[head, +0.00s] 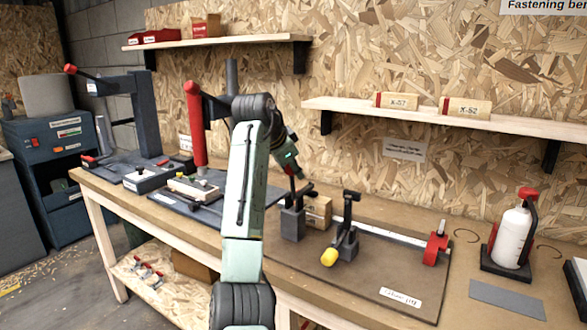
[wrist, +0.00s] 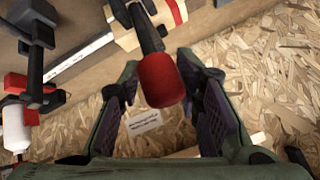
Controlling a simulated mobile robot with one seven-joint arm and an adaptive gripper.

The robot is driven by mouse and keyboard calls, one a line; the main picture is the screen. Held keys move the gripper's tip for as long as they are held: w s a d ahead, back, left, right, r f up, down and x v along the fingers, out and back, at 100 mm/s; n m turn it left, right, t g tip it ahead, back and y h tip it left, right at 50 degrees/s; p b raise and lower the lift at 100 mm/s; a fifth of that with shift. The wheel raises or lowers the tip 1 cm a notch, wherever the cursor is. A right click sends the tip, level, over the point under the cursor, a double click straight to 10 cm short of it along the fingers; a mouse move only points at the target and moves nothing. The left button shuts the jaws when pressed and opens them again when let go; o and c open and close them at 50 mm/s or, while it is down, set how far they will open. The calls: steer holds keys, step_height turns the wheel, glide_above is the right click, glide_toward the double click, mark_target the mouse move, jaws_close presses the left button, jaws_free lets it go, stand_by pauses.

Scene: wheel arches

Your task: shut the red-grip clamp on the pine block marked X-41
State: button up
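The red grip (wrist: 160,80) of a toggle clamp sits between my open gripper's (wrist: 162,98) two dark fingers in the wrist view, with a gap on each side. Its dark lever (wrist: 146,28) runs up toward a pine block (wrist: 122,32) with a red band. In the head view, my gripper (head: 301,186) is above the clamp's grey base (head: 292,223) and hides the red grip. The pine block (head: 320,211) stands just right of that base; its marking is not readable. The lever looks raised; whether the clamp touches the block I cannot tell.
A second clamp with a yellow grip (head: 329,257) stands right of the block. A long bar clamp with a red jaw (head: 435,248) lies behind it on the brown board (head: 365,290). Blocks X-57 (head: 396,101) and X-52 (head: 467,107) sit on the shelf. A white bottle (head: 512,238) stands at right.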

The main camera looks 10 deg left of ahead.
steer(key=shift+o, duration=1.3)
steer(key=shift+s+a+r, duration=0.1)
steer(key=shift+s+a, duration=0.05)
steer(key=shift+a, duration=0.35)
steer(key=shift+o, duration=0.5)
steer(key=shift+d, duration=0.15)
steer(key=shift+d, duration=0.1)
steer(key=v, duration=1.2)
